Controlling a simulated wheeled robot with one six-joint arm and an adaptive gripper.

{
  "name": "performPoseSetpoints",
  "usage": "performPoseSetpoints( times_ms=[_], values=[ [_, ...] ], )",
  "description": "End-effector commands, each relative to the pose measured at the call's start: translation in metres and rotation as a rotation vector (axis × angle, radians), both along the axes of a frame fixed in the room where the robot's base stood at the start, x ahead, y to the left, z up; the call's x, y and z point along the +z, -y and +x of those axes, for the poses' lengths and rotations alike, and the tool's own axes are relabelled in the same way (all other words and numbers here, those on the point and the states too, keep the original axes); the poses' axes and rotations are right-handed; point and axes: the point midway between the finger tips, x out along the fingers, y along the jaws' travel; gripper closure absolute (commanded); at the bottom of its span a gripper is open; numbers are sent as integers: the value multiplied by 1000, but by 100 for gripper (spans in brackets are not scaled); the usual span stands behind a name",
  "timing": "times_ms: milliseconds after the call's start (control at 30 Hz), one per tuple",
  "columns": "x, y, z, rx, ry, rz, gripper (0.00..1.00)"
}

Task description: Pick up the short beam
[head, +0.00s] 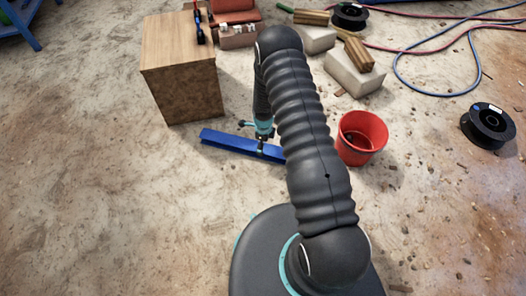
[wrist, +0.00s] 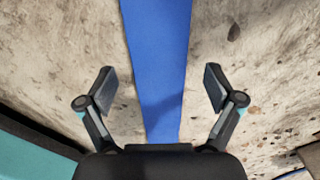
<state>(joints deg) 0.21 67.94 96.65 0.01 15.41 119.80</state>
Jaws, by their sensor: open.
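The short beam is a blue bar (head: 230,142) lying on the floor in the head view, between the wooden box and the red bucket. Its right end is hidden behind my arm. In the wrist view the blue beam (wrist: 158,70) runs from the top edge down between my fingers. My gripper (wrist: 158,88) is open, with one finger on each side of the beam and a gap to it on both sides. In the head view my gripper (head: 261,142) is over the right part of the beam. I cannot tell its exact height above the beam.
A wooden box (head: 182,90) stands behind the beam. A red bucket (head: 361,140) stands to its right. Concrete blocks (head: 354,76) with wood pieces lie farther back. A black spool (head: 488,125) and hoses (head: 440,92) lie at the right.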

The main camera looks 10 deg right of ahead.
Motion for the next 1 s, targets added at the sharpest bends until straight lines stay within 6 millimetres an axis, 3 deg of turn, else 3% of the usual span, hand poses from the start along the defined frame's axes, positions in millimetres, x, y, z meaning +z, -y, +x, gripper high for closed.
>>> performPoseSetpoints(
  times_ms=[200,500,567,867,900,1000],
  values=[
    [-28,0,-1,0,0,0,8],
    [-31,0,-1,0,1,-1,8],
    [-31,0,-1,0,0,0,21],
    [-31,0,-1,0,0,0,96],
    [-31,0,-1,0,0,0,100],
    [-30,0,0,0,3,-1,100]
  ],
)
